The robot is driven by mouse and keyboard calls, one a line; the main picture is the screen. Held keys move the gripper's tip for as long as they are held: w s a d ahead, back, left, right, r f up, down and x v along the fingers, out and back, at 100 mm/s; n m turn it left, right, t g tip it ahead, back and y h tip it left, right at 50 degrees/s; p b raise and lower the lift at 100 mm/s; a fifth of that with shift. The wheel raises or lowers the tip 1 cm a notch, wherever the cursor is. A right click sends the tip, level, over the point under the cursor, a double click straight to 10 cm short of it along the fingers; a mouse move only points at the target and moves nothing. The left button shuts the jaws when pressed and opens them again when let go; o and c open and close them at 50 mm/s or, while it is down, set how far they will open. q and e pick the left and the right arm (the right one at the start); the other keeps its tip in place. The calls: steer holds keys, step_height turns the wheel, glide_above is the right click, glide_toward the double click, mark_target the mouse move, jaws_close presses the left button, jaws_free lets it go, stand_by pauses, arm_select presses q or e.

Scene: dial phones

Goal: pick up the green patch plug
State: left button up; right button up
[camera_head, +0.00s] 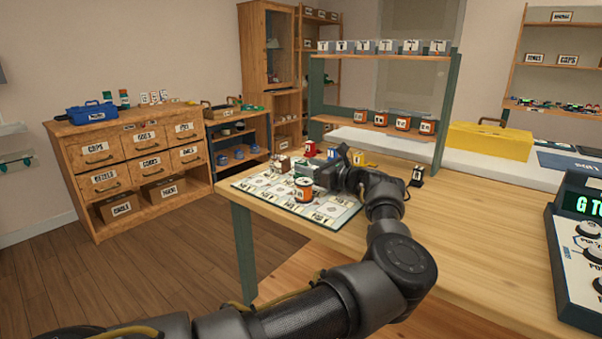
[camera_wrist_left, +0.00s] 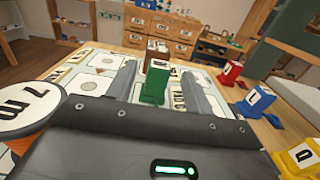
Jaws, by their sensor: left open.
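My left gripper (camera_wrist_left: 157,76) is open, with one finger to each side of the green plug. I cannot tell whether either finger touches it. My right gripper is not in view.
A brown plug (camera_wrist_left: 158,50) stands just beyond the green one. Red (camera_wrist_left: 232,71), blue (camera_wrist_left: 256,100) and yellow (camera_wrist_left: 298,160) plugs stand to the right. An orange canister with a white lid (camera_wrist_left: 30,107) is close on the left. The wooden table's front right (camera_head: 470,260) is clear.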

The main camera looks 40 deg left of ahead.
mark_target(297, 161)
arm_select(q)
steer(key=shift+a+f, duration=0.1)
steer(key=shift+a, duration=0.3)
steer(key=a, duration=0.4)
steer(key=shift+a, duration=0.25)
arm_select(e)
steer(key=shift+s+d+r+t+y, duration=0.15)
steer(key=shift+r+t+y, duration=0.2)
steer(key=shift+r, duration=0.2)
arm_select(q)
steer(key=c, duration=1.1)
